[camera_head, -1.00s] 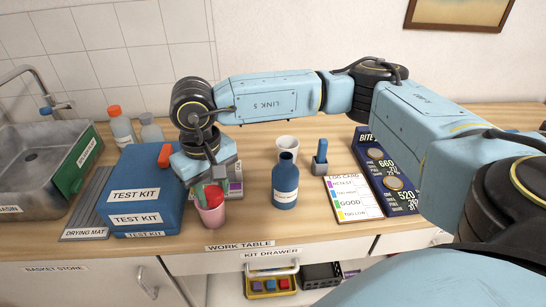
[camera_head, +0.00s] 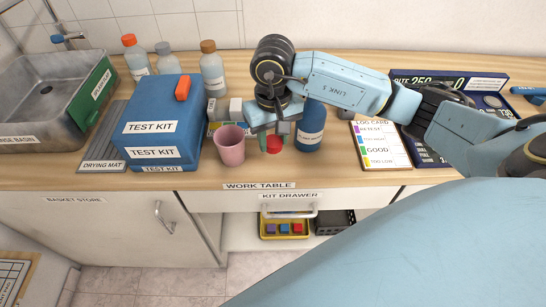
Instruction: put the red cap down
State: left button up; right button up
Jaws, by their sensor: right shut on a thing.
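My right gripper (camera_head: 272,140) points down at the front of the work table (camera_head: 345,168), between the pink cup (camera_head: 230,148) and the blue bottle (camera_head: 311,128). It is shut on the red cap (camera_head: 274,146), which shows low between the fingers. I cannot tell whether the cap touches the table top. The blue bottle stands upright just right of the gripper, its top partly hidden by my arm. My left gripper is not in view.
A blue test kit box (camera_head: 160,118) with an orange latch stands left of the cup. Several capped bottles (camera_head: 213,72) stand behind it. A log card (camera_head: 381,146) lies to the right. The table front between cup and card has a little clear room.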

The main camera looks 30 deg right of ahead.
aim_at(273, 164)
jog(key=shift+f, duration=3.15)
jog(key=shift+f, duration=0.1)
jog(key=shift+f+b, duration=0.1)
jog(key=shift+b, duration=0.2)
jog(key=o, duration=1.1)
notch_tip(273, 164, up, 12)
jog(key=shift+r+p, duration=0.25)
jog(key=shift+p, duration=0.1)
